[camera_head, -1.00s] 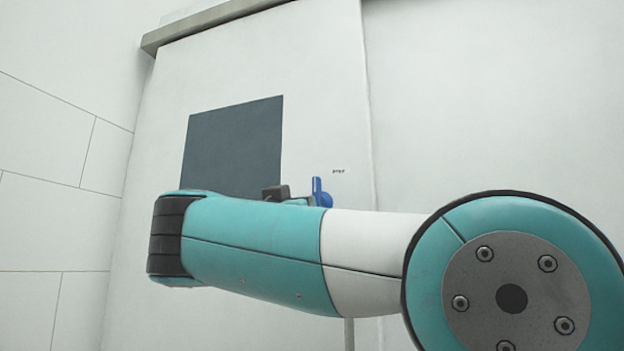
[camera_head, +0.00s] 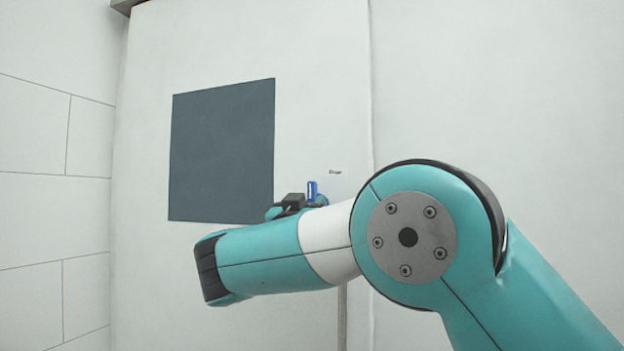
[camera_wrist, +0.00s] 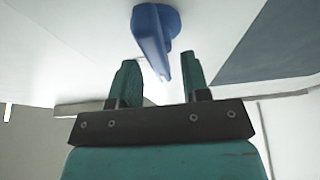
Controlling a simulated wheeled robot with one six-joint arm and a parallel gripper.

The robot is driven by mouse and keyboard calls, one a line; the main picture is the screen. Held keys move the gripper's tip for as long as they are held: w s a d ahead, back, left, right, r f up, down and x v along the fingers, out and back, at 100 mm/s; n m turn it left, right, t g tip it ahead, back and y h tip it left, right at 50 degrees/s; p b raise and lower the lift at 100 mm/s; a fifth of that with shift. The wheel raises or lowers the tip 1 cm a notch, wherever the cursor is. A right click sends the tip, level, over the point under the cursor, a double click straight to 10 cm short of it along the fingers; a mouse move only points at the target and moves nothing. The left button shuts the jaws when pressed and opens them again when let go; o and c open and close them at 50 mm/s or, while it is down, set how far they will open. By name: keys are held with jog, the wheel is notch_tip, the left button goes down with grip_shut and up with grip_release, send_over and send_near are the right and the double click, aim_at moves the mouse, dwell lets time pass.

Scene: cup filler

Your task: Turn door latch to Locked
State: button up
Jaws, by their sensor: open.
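The blue door latch (camera_head: 312,190) sits on the white door (camera_head: 330,110), right of the dark grey panel and below a small, unreadable dark label (camera_head: 335,172). My arm hides its lower part in the head view. In the wrist view the latch (camera_wrist: 152,38) has a rounded base on the door and a narrow handle reaching toward my gripper (camera_wrist: 160,80). The two green fingers are apart, with the handle's tip between them or just in front; I cannot tell whether they touch it. In the head view my gripper (camera_head: 298,203) is mostly hidden behind my arm.
The dark grey square panel (camera_head: 222,150) is on the door left of the latch. A pale tiled wall (camera_head: 50,190) stands at the left. A vertical seam (camera_head: 371,90) runs down right of the latch, with plain white surface beyond it.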

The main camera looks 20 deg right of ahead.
jog(key=shift+p+x, duration=0.95)
jog(key=shift+x, duration=0.4)
grip_shut()
